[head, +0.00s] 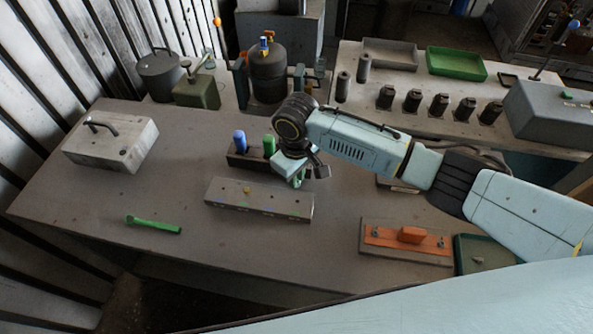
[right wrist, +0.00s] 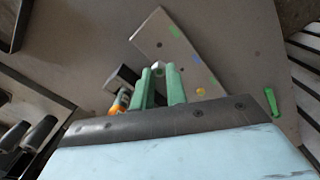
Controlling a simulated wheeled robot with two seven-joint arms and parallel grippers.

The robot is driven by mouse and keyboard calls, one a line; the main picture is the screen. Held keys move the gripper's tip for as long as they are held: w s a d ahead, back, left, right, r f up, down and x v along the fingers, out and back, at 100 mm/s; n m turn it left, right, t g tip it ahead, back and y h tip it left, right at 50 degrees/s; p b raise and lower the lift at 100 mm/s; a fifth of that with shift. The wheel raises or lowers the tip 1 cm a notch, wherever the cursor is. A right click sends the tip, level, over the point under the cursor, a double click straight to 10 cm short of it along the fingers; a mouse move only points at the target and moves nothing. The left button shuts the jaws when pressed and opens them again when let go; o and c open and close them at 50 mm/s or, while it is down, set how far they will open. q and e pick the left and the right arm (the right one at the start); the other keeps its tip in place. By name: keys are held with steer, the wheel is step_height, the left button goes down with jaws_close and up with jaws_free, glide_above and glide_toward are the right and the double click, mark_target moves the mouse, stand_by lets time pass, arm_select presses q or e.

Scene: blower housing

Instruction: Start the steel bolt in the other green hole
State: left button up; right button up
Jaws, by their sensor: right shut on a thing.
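The grey metal block (head: 230,200) lies mid-table, with small holes and coloured marks; in the right wrist view (right wrist: 160,25) green and blue marks show beside its holes. A yellow-headed piece (head: 247,190) sits in its top, also seen in the right wrist view (right wrist: 200,91). My right gripper (head: 291,180) is just above and behind the block's right part. Its green fingers are shut on a small pale metal piece (right wrist: 158,68), likely the steel bolt; only its end shows. Whether it touches the block I cannot tell. My left gripper is out of view.
A dark holder with blue (head: 239,142) and green (head: 269,146) handles stands behind the block. A green wrench (head: 153,224) lies left front. An orange fixture (head: 407,238) and green tray (head: 485,255) are at right. A grey handled box (head: 110,145) stands left. The left-middle table is clear.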

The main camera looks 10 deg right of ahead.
steer(key=shift+f+b, duration=1.95)
steer(key=shift+b, duration=0.35)
steer(key=shift+f+b, duration=0.4)
steer(key=shift+f, duration=0.75)
steer(key=shift+s+f+p, duration=0.1)
steer(key=shift+f+p, duration=0.05)
steer(key=shift+p, duration=0.25)
steer(key=shift+p, duration=0.4)
